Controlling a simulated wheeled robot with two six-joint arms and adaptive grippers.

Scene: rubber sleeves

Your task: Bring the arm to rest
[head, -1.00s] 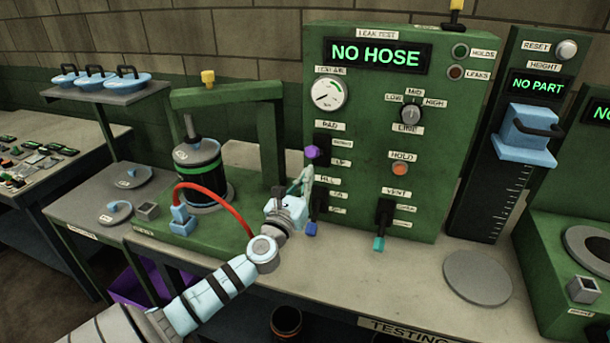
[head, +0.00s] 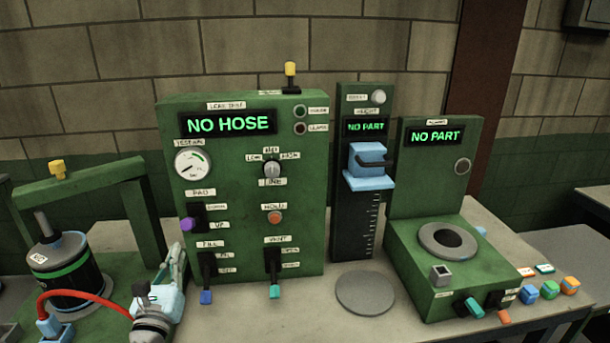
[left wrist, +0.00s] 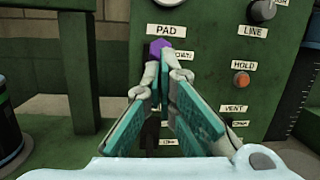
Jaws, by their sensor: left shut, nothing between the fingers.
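My left gripper (head: 178,254) is empty, its fingertips together, in front of the leak test panel (head: 312,190). In the left wrist view the left gripper (left wrist: 164,78) points at the panel, with its tips just below the purple knob of the pad lever (left wrist: 159,48). The pad lever's purple knob (head: 187,224) also shows in the head view, just above the fingertips. I cannot tell whether the fingers touch it. My right gripper is out of view.
The fill lever (head: 206,297) and vent lever (head: 275,290) stick out low on the panel. A black cylinder with a green band (head: 66,270) and a red hose (head: 92,296) stand left of my gripper. A height gauge (head: 352,225) and another green station (head: 440,262) stand to the right.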

